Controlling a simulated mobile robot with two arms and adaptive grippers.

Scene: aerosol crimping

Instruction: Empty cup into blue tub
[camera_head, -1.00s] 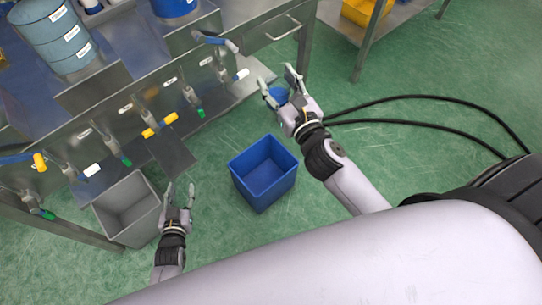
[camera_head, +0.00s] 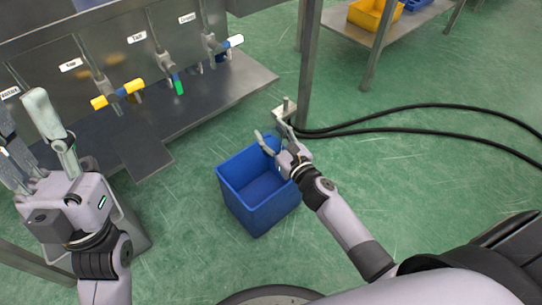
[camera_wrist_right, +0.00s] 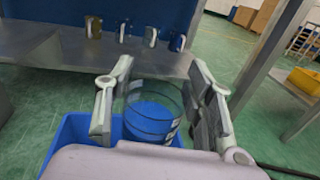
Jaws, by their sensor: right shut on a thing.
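The blue tub (camera_head: 262,213) stands open on the green floor in the middle of the head view; its rim also shows in the wrist view (camera_wrist_right: 62,140). My right gripper (camera_head: 270,134) is at the tub's upper right rim. It is shut on the clear cup (camera_wrist_right: 152,92), which sits between its fingers in the wrist view. The cup looks roughly upright and shows blue in its lower part; whether this is contents or the tub seen through it, I cannot tell. My left gripper (camera_head: 20,122) is open and empty at the left edge, its fingers apart.
A steel bench with labelled valves (camera_head: 120,93) and a lower shelf (camera_head: 225,95) stands behind the tub. A grey bin (camera_head: 132,232) is partly hidden by my left gripper. Black cables (camera_head: 420,107) lie on the floor at right. A yellow bin (camera_head: 375,15) sits on a far shelf.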

